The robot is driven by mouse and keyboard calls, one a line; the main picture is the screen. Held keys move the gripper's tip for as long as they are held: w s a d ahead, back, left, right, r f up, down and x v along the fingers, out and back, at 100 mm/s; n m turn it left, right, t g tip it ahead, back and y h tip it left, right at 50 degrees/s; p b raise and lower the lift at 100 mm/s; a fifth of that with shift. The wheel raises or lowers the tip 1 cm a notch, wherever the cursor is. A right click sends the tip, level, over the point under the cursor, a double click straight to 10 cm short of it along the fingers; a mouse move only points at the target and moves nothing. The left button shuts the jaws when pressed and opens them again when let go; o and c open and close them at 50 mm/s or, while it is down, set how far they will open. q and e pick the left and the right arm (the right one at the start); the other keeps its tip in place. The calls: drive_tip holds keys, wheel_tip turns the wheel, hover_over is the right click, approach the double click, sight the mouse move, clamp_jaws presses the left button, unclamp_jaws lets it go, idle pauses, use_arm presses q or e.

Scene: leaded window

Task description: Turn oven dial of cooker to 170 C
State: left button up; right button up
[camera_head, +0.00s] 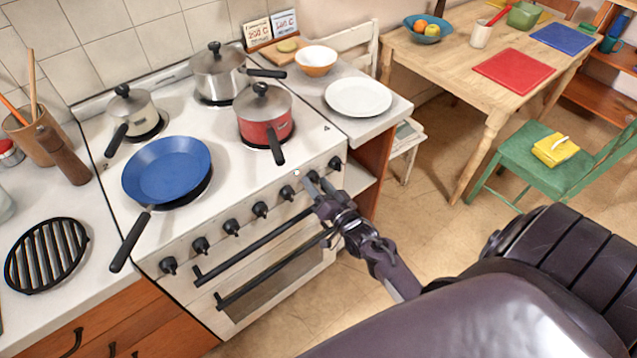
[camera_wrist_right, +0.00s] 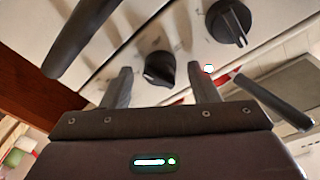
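The white cooker (camera_head: 285,258) has a row of several black dials along its front panel. My right gripper (camera_head: 318,186) is at the right end of that row. In the right wrist view its two fingers (camera_wrist_right: 158,88) are apart, with a black dial (camera_wrist_right: 160,68) just beyond and between their tips. I cannot tell whether either finger touches it. Another black dial (camera_wrist_right: 230,20) shows above and to the right. The scale marks around the dials are too small to read, and I cannot tell which dial is the oven's. My left gripper is out of view.
Black oven handle bars (camera_head: 254,246) run below the dials. A red saucepan (camera_head: 264,115) has its handle near the panel. A blue frying pan (camera_head: 166,170) sits at front left, its handle over the front edge. Two cards with printed temperatures (camera_head: 271,28) stand behind the right counter.

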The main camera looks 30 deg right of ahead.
drive_tip(key=s+b, duration=0.1)
drive_tip(key=s, duration=0.6)
drive_tip(key=shift+s, duration=0.4)
drive_tip(key=shift+f, duration=0.15)
